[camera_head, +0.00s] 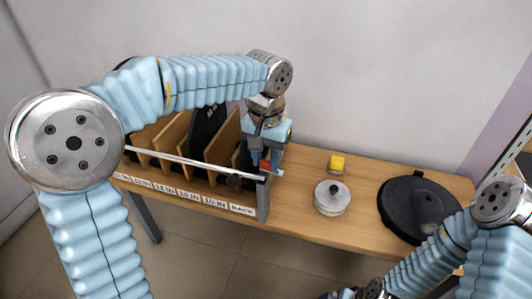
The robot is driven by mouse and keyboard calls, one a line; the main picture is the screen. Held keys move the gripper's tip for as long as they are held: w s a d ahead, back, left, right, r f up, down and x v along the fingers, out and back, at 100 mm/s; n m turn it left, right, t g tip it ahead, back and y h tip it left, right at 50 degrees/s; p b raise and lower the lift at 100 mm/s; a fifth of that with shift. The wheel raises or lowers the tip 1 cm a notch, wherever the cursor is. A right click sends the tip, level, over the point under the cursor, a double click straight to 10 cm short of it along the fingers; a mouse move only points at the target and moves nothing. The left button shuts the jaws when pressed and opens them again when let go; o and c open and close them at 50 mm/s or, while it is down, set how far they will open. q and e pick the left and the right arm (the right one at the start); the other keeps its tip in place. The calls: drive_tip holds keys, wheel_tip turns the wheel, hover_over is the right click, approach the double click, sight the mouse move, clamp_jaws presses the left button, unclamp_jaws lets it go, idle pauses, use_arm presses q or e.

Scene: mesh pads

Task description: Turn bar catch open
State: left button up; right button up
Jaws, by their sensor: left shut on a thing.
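A pale bar (190,161) runs across the front of a wooden rack with upright dividers. A small red catch (265,166) is at the right end of the bar, by the rack's grey end post. My left gripper (264,168) points down at that end and is shut on the red catch, its fingers partly covering it. How far the catch is turned cannot be made out. Dark round pads (207,128) stand between the dividers behind the bar. My right arm is at the lower right, and its gripper is out of the picture.
Size labels (186,194) run along the wooden table's front edge. Right of the rack are a silver round weight with a black knob (331,198), a yellow block (337,162) and a large black disc (418,208). Bare table lies between them.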

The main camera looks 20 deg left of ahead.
sight(267, 161)
use_arm(q)
drive_tip(key=shift+n, duration=0.7)
drive_tip(key=o, duration=1)
drive_tip(key=shift+o, duration=0.2)
drive_tip(key=shift+r, duration=0.1)
wheel_tip(267, 161, up, 14)
drive_tip(key=p, duration=0.3)
drive_tip(key=shift+f, duration=0.2)
